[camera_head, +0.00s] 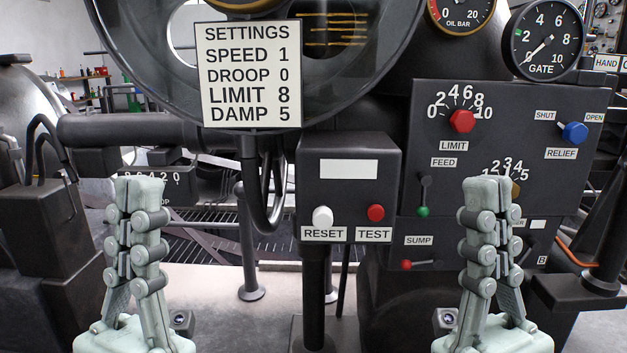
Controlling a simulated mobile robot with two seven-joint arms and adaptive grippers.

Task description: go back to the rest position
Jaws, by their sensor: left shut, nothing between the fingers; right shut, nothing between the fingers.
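My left gripper (140,190) is upright at the lower left, its fingers together and empty. My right gripper (485,188) is upright at the lower right, also shut and empty. It stands in front of the dark control panel (590,115) and hides part of its lower dial and labels. Neither gripper appears to hold anything; whether either touches what is behind it cannot be told from this one view.
Between the grippers stands a black box (350,145) with a white RESET button (322,216) and a red TEST button (376,212). A settings card (249,75) hangs above. The panel carries a red LIMIT knob (461,121), a blue RELIEF knob (574,132) and small levers.

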